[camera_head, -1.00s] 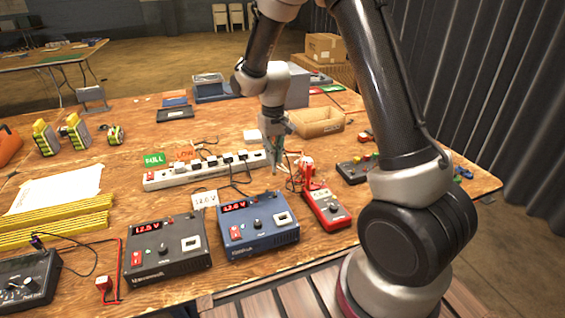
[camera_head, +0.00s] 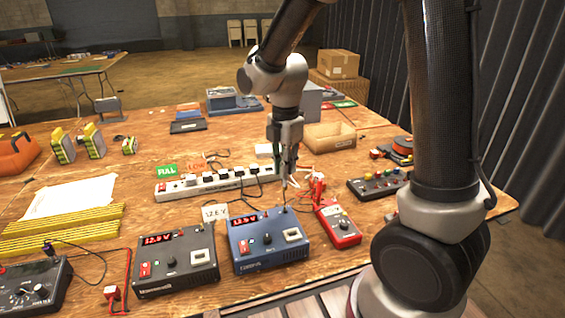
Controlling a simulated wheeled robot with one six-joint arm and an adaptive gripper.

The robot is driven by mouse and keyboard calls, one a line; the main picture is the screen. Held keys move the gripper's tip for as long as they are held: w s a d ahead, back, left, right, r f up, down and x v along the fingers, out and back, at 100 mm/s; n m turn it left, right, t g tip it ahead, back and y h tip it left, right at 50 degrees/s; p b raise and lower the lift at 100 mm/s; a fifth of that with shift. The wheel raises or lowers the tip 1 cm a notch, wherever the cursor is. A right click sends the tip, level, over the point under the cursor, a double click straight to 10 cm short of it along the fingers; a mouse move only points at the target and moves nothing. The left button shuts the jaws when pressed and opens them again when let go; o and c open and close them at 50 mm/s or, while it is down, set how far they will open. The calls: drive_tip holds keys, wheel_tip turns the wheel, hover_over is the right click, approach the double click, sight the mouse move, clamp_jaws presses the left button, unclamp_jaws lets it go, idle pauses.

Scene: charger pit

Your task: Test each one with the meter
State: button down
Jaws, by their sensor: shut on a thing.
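A red handheld meter (camera_head: 343,234) lies on the wooden bench. A blue charger (camera_head: 265,260) with a lit red display stands just left of it. A dark grey charger (camera_head: 178,284), also with a lit red display, is farther left. My gripper (camera_head: 286,168) points down above the back right of the blue charger. It is shut on a thin probe (camera_head: 285,192), whose tip is at the charger's top back right; I cannot tell whether it touches. A red and white item (camera_head: 317,184) stands behind the meter.
A white power strip (camera_head: 216,184) with plugs lies behind the chargers. A green card (camera_head: 167,171) and a white card (camera_head: 215,212) stand nearby. A black device (camera_head: 35,290) is at front left. Yellow rulers (camera_head: 60,230), a cardboard tray (camera_head: 328,138) and a button box (camera_head: 376,186) also lie around.

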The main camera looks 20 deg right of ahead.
sight(285, 179)
drive_tip(key=shift+f, duration=2.85)
drive_tip(key=shift+f, duration=0.9)
drive_tip(key=c, duration=1.1)
unclamp_jaws()
drive_tip(key=shift+r, duration=3.75)
